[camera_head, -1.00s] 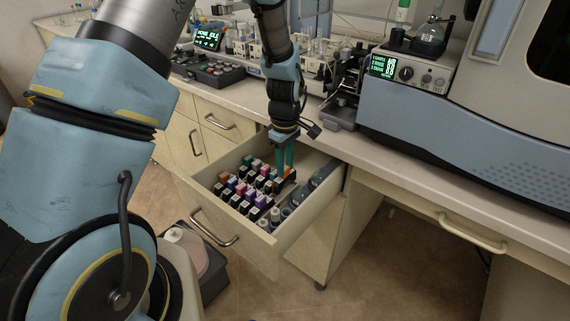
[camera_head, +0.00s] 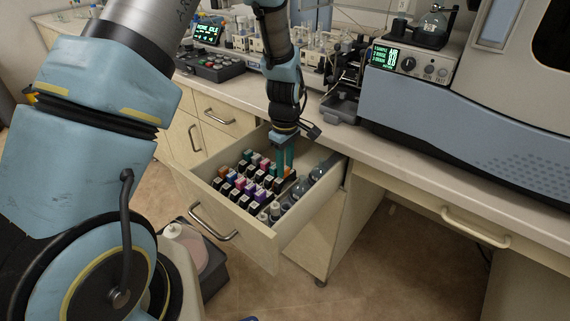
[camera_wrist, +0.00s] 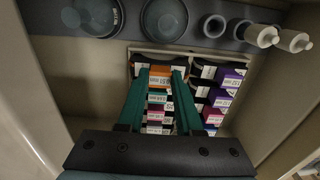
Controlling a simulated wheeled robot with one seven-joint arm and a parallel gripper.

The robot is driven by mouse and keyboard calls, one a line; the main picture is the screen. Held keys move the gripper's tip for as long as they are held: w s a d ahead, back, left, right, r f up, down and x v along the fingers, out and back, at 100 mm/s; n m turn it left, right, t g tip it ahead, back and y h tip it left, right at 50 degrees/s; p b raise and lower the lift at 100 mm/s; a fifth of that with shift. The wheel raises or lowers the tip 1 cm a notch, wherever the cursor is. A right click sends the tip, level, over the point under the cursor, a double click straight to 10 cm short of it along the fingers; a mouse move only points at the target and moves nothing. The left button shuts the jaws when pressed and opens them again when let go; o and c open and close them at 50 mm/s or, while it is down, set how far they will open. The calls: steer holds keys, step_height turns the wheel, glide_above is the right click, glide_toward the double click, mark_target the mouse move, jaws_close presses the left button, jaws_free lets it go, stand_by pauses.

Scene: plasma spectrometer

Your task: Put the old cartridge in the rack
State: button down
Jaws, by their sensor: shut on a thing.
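The rack (camera_wrist: 189,61) stands in the open drawer (camera_head: 246,243) and holds rows of dark cartridges (camera_head: 241,187) with coloured, labelled tops. My gripper (camera_head: 286,168) points down into the drawer at the rack's back right part. Its green fingers are shut on an orange-topped cartridge (camera_wrist: 160,81), which shows between the fingertips in the wrist view. The cartridge is at or just above the rack; I cannot tell whether it is fully seated. Its lower part is hidden by the fingers and neighbouring cartridges.
Grey bottles and jars (camera_wrist: 165,20) stand in a strip along the drawer's right side, close to my gripper. The countertop edge (camera_head: 345,140) lies behind the drawer. The spectrometer (camera_head: 470,125) stands on the counter at the right. The drawer's back corner is bare.

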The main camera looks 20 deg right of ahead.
steer(key=shift+f+b, duration=0.3)
steer(key=shift+f, duration=0.3)
steer(key=c, duration=0.5)
jaws_free()
step_height(320, 180, up, 11)
steer(key=b, duration=0.1)
steer(key=shift+b, duration=0.35)
steer(key=shift+f, duration=0.1)
